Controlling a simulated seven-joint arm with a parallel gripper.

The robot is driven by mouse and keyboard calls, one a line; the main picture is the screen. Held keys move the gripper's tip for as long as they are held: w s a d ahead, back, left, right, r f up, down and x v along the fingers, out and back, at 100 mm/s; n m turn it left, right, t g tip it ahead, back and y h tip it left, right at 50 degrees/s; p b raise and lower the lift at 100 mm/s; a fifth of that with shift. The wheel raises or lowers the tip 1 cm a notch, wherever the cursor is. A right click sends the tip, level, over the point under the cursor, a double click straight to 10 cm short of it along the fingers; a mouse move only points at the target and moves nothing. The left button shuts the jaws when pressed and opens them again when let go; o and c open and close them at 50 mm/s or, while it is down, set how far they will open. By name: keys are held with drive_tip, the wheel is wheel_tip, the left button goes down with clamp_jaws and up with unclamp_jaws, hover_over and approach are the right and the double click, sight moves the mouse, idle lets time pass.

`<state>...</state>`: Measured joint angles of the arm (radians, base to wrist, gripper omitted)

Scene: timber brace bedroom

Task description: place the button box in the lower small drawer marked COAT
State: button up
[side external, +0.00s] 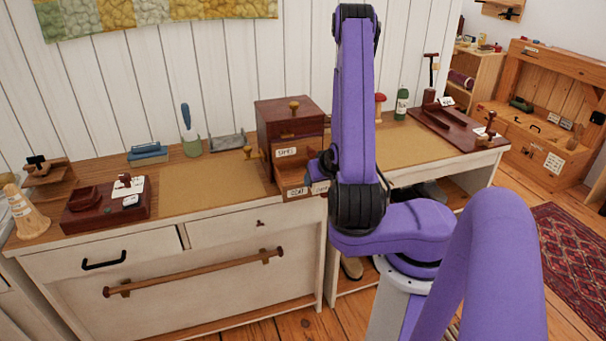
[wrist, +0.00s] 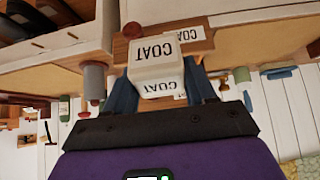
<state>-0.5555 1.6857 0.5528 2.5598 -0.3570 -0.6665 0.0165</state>
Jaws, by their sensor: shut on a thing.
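The button box (wrist: 157,68) is a small white block with COAT labels, seen upside down in the wrist view. My gripper (wrist: 163,84) is shut on it, with a blue finger on each side. Close beyond the box, the wooden drawer front marked COAT (wrist: 194,34) shows partly, the box covering some of it. In the side view the dark red chest (side external: 290,118) stands on the desk, with the lower COAT drawer (side external: 292,180) sticking out at its front. My arm hides most of my gripper (side external: 318,175) there, beside this drawer. I cannot tell whether box and drawer touch.
An upper drawer with a pale label (side external: 286,152) sits above. A green bottle (side external: 402,103) and a red-topped item (side external: 380,104) stand right of the chest. A dark red tray (side external: 455,128) lies farther right. The tan mat (side external: 205,183) left of the chest is clear.

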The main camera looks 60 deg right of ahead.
drive_tip(key=shift+w+d, duration=3.6)
drive_tip(key=shift+w+d+f, duration=0.2)
drive_tip(key=shift+f, duration=0.8)
drive_tip(key=shift+w+d+f, duration=0.2)
drive_tip(key=shift+w+f, duration=0.05)
drive_tip(key=shift+f, duration=0.75)
drive_tip(key=shift+w+d+f, duration=0.2)
drive_tip(key=shift+f, duration=0.8)
drive_tip(key=shift+w+d+r, duration=0.15)
drive_tip(key=shift+w+d+r+g+y, duration=0.1)
drive_tip(key=shift+w+d+g+y, duration=0.1)
drive_tip(key=shift+g+y, duration=0.35)
drive_tip(key=shift+w+d+g+y, duration=0.15)
drive_tip(key=shift+g+y, duration=0.4)
drive_tip(key=shift+f, duration=0.85)
drive_tip(key=shift+f, duration=0.15)
drive_tip(key=o, duration=1.2)
